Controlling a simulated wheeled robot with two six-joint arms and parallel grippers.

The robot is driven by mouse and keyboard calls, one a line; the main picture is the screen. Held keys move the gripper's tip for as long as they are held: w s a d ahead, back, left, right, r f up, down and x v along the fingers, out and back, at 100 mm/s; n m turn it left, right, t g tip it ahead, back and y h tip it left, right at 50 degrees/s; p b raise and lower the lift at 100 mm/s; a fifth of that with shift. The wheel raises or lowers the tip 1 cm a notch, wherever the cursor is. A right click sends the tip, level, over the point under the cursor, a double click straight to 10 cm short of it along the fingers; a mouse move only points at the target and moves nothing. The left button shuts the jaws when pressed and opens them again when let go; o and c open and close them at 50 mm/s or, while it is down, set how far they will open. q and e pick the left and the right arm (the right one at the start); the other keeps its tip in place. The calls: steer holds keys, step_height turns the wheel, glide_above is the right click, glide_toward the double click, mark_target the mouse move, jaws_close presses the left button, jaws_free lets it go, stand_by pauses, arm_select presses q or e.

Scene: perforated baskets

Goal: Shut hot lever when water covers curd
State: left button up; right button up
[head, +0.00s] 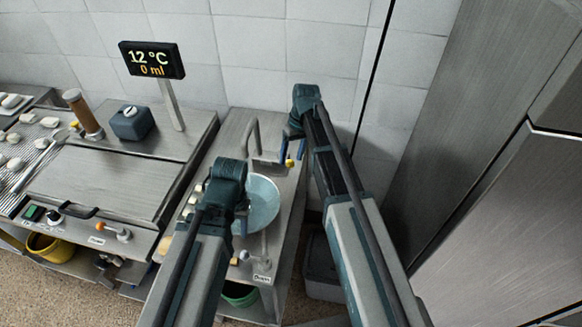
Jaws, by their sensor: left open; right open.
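A round pale-blue basin (264,203) is set in the narrow steel counter, partly hidden by my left arm. A bent steel tap (252,136) stands behind it. The display (152,60) reads 12 °C and 0 ml. My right gripper (291,158) is open beside the tap; a small yellow-tipped part (290,163) shows between its fingers, and I cannot tell if it is the hot lever. My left gripper (240,222) is open over the basin's left side. Pale lumps (190,201), perhaps curd, show left of my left arm. The basin's contents are unclear.
A lever with a label plate (261,279) sits at the counter front. An orange-tipped lever (112,231) is on the left unit. A blue-grey box (132,122) and a brown cylinder (83,113) stand behind. A steel cabinet (500,190) bounds the right.

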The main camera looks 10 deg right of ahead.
steer(key=shift+a+f+b, duration=0.15)
steer(key=shift+f+b, duration=0.35)
steer(key=shift+f, duration=0.4)
jaws_close()
